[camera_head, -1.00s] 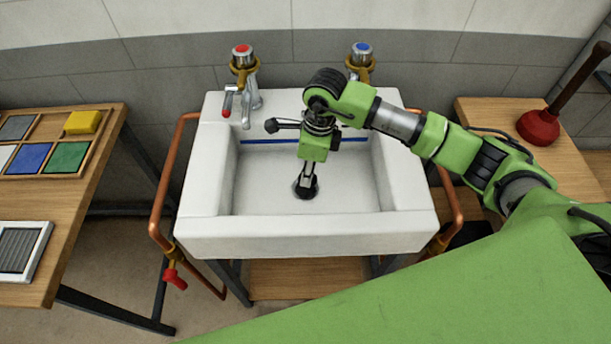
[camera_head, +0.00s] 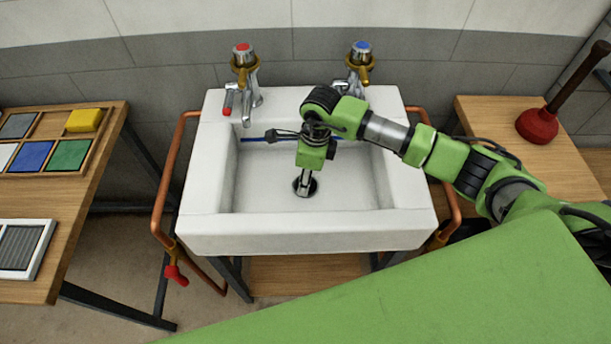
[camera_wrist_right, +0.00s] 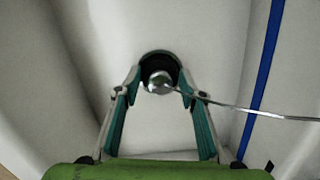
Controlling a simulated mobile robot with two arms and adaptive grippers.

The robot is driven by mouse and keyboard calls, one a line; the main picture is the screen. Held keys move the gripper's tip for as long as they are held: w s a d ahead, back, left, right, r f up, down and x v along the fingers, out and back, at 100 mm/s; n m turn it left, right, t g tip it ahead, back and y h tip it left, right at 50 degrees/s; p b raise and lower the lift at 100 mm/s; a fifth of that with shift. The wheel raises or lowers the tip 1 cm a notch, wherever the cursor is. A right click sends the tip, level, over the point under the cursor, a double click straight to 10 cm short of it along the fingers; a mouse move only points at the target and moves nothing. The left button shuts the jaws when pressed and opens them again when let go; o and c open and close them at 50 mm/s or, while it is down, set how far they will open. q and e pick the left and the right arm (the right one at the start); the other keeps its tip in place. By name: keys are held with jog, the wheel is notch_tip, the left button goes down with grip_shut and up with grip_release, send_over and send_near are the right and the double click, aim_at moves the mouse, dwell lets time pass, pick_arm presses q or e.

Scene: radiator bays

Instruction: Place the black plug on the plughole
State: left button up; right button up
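The black plug (camera_wrist_right: 161,66), with a silver knob (camera_wrist_right: 158,83) and a thin chain, is at the plughole in the basin floor. In the right wrist view it lies between my right fingertips, with gaps visible beside the knob. In the head view my right gripper (camera_head: 304,189) points down at the dark plughole (camera_head: 312,182) and partly covers it. The gripper looks open around the knob. Whether the plug sits fully flat in the hole is hidden by the fingers. My left gripper is not in view.
The white sink (camera_head: 300,232) has walls all around the gripper. A red-topped tap (camera_head: 243,75) and a blue-topped tap (camera_head: 359,65) stand at its back. Copper pipes (camera_head: 166,190) flank it. A plunger (camera_head: 538,124) stands on the right table, and a tray of coloured blocks (camera_head: 47,150) lies left.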

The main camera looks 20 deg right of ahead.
jog(key=shift+r+p, duration=0.3)
notch_tip(320, 180, up, 12)
jog(key=d+b, duration=0.1)
jog(key=b, duration=0.1)
jog(key=shift+s+f, duration=0.15)
jog(key=shift+s, duration=0.2)
